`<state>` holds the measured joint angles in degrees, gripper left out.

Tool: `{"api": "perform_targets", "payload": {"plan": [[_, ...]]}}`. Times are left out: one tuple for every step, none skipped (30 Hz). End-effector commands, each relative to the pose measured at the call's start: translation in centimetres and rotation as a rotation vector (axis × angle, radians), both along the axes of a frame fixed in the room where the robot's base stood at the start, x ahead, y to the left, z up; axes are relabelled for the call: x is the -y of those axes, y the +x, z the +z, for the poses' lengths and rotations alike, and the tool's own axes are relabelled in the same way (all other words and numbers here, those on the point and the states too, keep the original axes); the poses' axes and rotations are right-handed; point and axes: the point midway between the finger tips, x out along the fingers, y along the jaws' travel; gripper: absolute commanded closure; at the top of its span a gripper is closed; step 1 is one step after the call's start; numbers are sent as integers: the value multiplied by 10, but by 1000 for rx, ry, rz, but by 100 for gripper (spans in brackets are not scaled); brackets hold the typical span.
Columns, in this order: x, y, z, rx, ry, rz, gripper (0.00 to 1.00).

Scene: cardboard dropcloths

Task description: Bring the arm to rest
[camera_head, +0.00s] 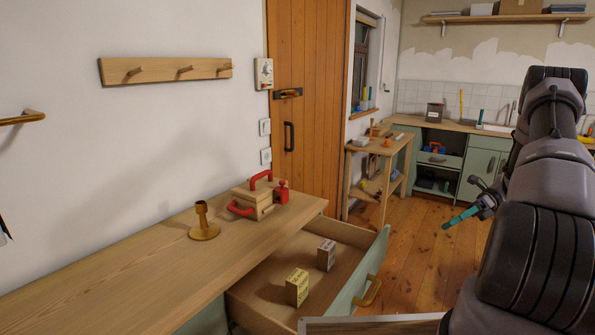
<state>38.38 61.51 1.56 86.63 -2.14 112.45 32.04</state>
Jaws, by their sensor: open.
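My gripper (464,213) shows at the right of the head view, with teal fingertips. It is open and I see nothing between its fingers. It points left and hangs in front of the wooden floor and the green cabinets, to the right of the open drawer. My black and grey arm fills the right edge of the view and hides part of the kitchen behind it.
A drawer (330,229) stands open with a yellow box (297,287) and a greyish box (326,254) inside. A brass candlestick (203,222) and a wooden box with red handles (252,199) stand on the counter (120,270). A wooden trolley (373,152) stands behind.

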Motion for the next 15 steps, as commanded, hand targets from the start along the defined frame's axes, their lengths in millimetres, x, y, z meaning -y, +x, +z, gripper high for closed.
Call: {"api": "perform_targets", "payload": {"plan": [[-9,4,27,64,-45,50,43],[-14,5,39,100,-68,77,43],[-21,6,56,149,-99,116,43],[-26,6,68,185,-122,143,43],[-31,6,80,222,-144,172,43],[-39,6,96,270,-174,210,43],[-44,5,108,307,-196,239,43],[-50,4,119,344,-217,268,43],[-58,1,134,392,-246,307,43],[-64,-1,145,431,-267,335,43],[-70,-3,156,467,-288,364,43],[-78,-7,170,516,-314,404,43],[-84,-10,180,553,-335,433,43],[-90,-13,190,591,-355,462,43],[-98,-18,203,641,-381,502,43]]}}
